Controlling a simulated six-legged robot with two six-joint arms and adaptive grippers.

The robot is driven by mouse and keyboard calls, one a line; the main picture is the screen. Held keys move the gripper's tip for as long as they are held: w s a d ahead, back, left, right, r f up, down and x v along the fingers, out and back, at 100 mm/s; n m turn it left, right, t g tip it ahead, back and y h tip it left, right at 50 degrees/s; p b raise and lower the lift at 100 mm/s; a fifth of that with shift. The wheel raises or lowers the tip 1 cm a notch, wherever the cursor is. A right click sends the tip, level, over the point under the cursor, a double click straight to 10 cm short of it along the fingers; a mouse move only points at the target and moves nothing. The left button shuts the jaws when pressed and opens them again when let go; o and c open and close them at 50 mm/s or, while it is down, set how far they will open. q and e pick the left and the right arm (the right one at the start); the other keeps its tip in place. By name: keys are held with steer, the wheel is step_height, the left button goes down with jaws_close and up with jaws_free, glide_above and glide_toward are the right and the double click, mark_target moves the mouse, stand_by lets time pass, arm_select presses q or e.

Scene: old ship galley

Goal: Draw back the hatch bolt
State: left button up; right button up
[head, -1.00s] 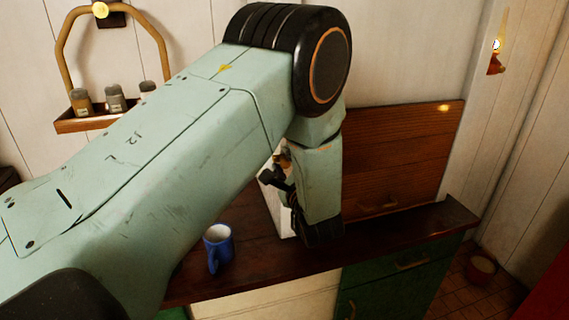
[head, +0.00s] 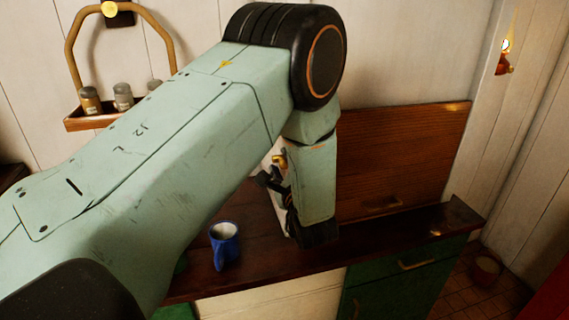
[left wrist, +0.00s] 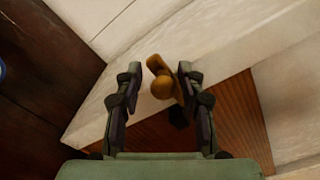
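The brass bolt (head: 279,160) shows only in part in the head view, behind my left arm beside a pale upright piece. In the left wrist view its round knob (left wrist: 163,88) sits between the two fingers, with a brass plate part behind it near the right finger. My left gripper (head: 270,178) points at the bolt; in the left wrist view the gripper (left wrist: 161,72) is open, with gaps beside the knob. Contact cannot be told. The brown wooden hatch panel (head: 405,150) stands behind the counter, partly hidden by my arm. My right gripper is out of view.
A blue mug (head: 224,246) stands on the dark wooden counter (head: 270,276), close under my left arm. A rack (head: 90,120) with several jars hangs on the left wall. A lit lamp (head: 504,58) hangs at right. The counter's right end is clear.

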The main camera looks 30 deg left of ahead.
mark_target(283, 166)
arm_select(q)
steer(key=shift+o, duration=0.6)
steer(key=shift+s, duration=0.1)
steer(key=shift+r, duration=0.1)
steer(key=shift+d, duration=0.15)
steer(key=shift+s+d, duration=0.1)
steer(key=shift+d, duration=0.2)
steer(key=v, duration=0.5)
steer(key=shift+s+d, duration=0.2)
steer(key=shift+s, duration=0.15)
steer(key=shift+s+d, duration=0.25)
steer(key=shift+d, duration=0.05)
steer(key=shift+s, duration=0.15)
